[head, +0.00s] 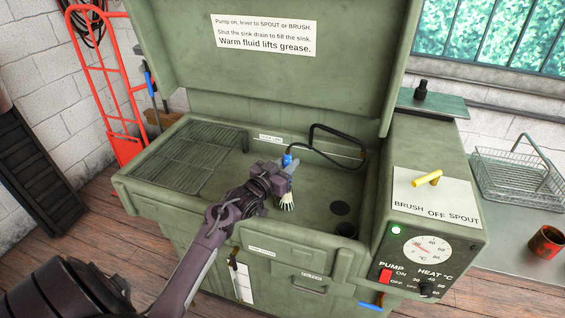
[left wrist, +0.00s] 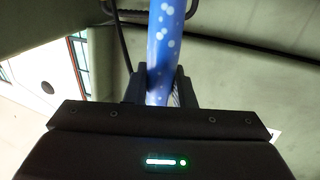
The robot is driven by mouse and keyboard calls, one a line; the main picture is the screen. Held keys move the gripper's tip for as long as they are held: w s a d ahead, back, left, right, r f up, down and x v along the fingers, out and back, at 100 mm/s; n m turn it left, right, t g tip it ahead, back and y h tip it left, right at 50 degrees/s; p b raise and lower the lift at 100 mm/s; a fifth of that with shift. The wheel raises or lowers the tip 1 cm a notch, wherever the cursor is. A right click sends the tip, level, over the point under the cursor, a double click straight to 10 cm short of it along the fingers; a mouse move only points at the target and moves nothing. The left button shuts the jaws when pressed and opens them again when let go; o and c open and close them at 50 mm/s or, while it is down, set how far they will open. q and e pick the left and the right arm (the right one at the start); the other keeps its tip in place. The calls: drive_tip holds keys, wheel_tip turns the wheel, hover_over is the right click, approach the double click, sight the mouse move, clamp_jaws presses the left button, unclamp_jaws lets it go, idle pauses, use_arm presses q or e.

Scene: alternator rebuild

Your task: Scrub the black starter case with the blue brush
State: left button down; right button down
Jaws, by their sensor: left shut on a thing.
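My left gripper (head: 288,168) is shut on the blue brush (head: 287,202) inside the green wash sink. The brush hangs with its pale bristles downward, and a black hose runs from its top. In the left wrist view the brush's blue handle, with pale spots (left wrist: 160,60), sits between the two fingers of my left gripper (left wrist: 160,88). A black upright part (head: 422,90) stands on the green ledge at the right. My right gripper is not in view.
A wire rack (head: 188,160) covers the sink's left part. A dark round spot (head: 340,208) shows on its floor. The yellow lever (head: 427,180) points left towards BRUSH; a green lamp (head: 396,231) is lit. A wire basket (head: 518,180) and red can (head: 546,242) stand right.

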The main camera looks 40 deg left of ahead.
use_arm(q)
drive_tip(key=shift+w+a+f+b, duration=0.15)
drive_tip(key=shift+w+b, duration=0.25)
drive_tip(key=shift+w, duration=0.9)
drive_tip(key=shift+w+a+f+b, duration=0.1)
drive_tip(key=shift+w+b, duration=0.25)
drive_tip(key=shift+w, duration=0.9)
drive_tip(key=shift+r, duration=0.1)
drive_tip(key=w+d+r+p, duration=0.2)
drive_tip(key=w+d+r, duration=0.2)
drive_tip(key=r, duration=0.1)
drive_tip(key=shift+p, duration=0.3)
